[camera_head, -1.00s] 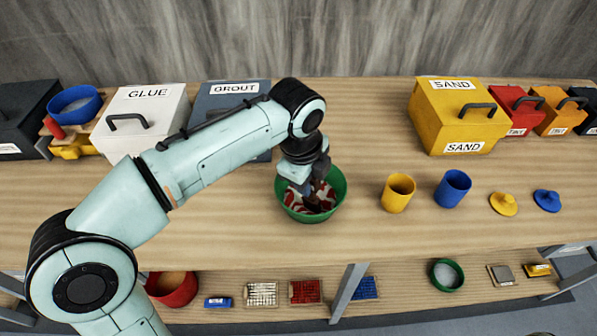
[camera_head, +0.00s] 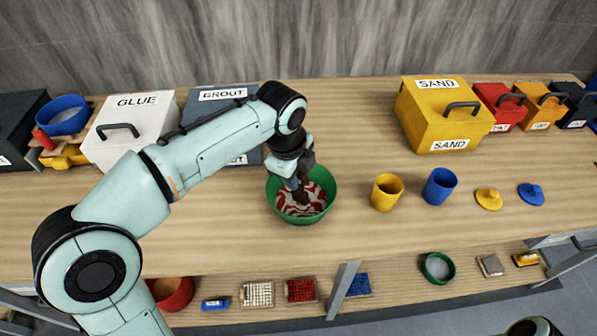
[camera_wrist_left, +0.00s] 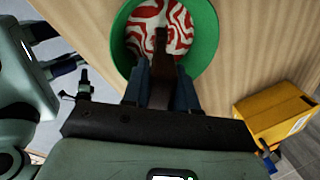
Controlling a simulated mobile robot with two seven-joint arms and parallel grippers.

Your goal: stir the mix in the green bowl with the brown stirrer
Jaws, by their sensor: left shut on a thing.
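The green bowl (camera_head: 320,181) stands on the table in front of the grout box. It holds a red and white swirled mix (camera_head: 303,208). My left gripper (camera_head: 296,184) is over the bowl, shut on the brown stirrer (camera_head: 301,194). In the left wrist view the stirrer (camera_wrist_left: 161,68) is held between the two fingers, its tip over or in the mix (camera_wrist_left: 182,30). Whether the tip touches the bottom of the bowl (camera_wrist_left: 205,40) I cannot tell. My right gripper is not in view.
A yellow cup (camera_head: 386,192) and a blue cup (camera_head: 438,186) stand right of the bowl, with a yellow lid (camera_head: 488,199) and a blue lid (camera_head: 531,194) beyond. The yellow sand box (camera_head: 440,113), white glue box (camera_head: 122,130) and grout box (camera_head: 222,107) stand behind. A lower shelf holds several items.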

